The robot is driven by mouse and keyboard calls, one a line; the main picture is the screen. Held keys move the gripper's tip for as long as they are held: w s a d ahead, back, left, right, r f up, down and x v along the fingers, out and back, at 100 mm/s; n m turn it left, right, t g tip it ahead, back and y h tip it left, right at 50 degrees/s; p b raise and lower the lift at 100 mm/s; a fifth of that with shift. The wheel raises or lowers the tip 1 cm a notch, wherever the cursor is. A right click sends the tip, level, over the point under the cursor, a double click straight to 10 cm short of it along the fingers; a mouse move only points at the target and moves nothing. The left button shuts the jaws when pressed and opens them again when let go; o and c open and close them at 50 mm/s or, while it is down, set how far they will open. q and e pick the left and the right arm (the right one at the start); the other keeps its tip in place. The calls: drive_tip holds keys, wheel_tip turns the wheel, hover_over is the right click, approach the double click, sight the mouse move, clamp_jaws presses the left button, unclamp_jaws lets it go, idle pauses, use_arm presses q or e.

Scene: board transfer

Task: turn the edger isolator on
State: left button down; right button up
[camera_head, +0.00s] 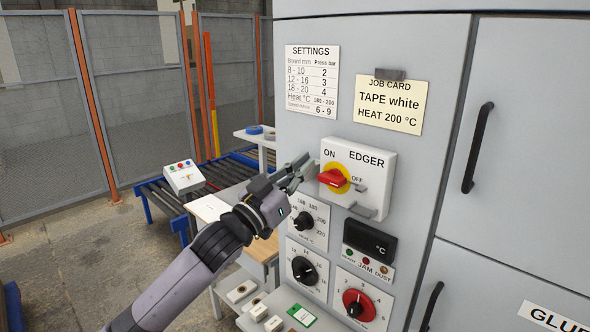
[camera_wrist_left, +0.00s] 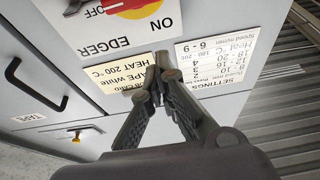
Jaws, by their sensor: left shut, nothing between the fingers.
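The edger isolator (camera_head: 375,165) is a white box on the grey cabinet front, with ON at its upper left and OFF at its right. Its red handle (camera_head: 331,179) sits on a yellow disc and lies roughly sideways; I cannot tell its exact setting. My left gripper (camera_head: 302,166) is shut and empty, just left of the handle, with no clear contact. In the left wrist view the isolator (camera_wrist_left: 140,30) shows upside down at the top, partly cut off, and the closed fingertips (camera_wrist_left: 158,82) are below it. My right gripper is in neither view.
A settings sheet (camera_head: 311,82) and a job card (camera_head: 390,103) hang above the isolator. Below are a dark °C display (camera_head: 369,241) and several dials, including a red one (camera_head: 359,304). A black door handle (camera_head: 477,148) is at right; a roller conveyor (camera_head: 160,195) stands at left.

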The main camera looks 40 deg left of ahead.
sight(332, 179)
use_arm(q)
drive_tip(key=w+p, duration=0.2)
drive_tip(key=w, duration=0.1)
drive_tip(key=w+p, duration=0.1)
drive_tip(key=w, duration=0.1)
drive_tip(key=shift+w+d+f, duration=0.1)
drive_tip(key=shift+d+f, duration=0.15)
drive_tip(key=shift+f, duration=0.9)
